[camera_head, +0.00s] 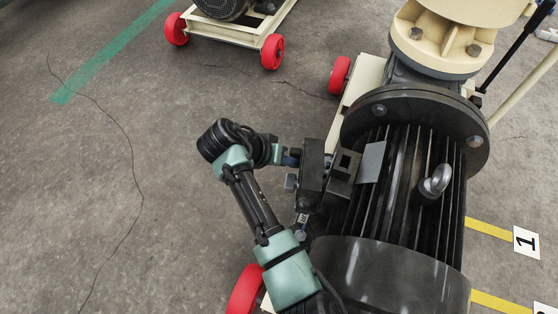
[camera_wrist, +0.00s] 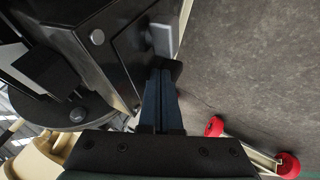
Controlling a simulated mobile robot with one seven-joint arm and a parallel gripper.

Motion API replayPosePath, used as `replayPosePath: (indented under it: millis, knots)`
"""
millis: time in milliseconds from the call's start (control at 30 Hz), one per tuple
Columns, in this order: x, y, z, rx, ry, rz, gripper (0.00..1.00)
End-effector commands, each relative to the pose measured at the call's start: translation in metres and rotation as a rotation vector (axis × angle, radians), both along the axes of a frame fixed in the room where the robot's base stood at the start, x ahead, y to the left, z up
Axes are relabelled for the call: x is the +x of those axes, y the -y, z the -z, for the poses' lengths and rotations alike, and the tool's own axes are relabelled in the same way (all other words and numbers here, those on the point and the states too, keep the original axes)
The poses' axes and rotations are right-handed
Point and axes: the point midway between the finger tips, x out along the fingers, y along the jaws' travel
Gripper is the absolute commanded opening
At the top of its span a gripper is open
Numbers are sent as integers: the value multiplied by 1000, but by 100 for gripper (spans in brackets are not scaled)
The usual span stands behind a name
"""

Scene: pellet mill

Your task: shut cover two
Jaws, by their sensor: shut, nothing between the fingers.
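A dark box (camera_head: 312,172) sits on the left side of the black finned motor (camera_head: 400,190). A grey flap (camera_head: 372,162) and a dark bracket-like plate (camera_head: 343,170) stand up between the box and the fins. I cannot tell which part is cover two. In the wrist view the black box face (camera_wrist: 110,45) carries bolts and a small grey tab (camera_wrist: 162,38). My gripper (camera_head: 290,158) is at the left side of the box. Its dark blue fingers (camera_wrist: 160,85) are shut and empty, close to the box face and just below the tab. Whether they touch is unclear.
The cream frame has a red wheel (camera_head: 340,74). Another red-wheeled cart (camera_head: 236,25) stands at the back. Cracked floor (camera_head: 80,180) at left is free.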

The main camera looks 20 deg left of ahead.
Motion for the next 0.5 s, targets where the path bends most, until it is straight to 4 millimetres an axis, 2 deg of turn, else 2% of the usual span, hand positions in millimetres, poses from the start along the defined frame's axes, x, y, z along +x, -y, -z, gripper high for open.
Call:
replayPosePath:
  millis: [500]
  knots:
    - [3, 4, -2, -1, 0, 23, 0]
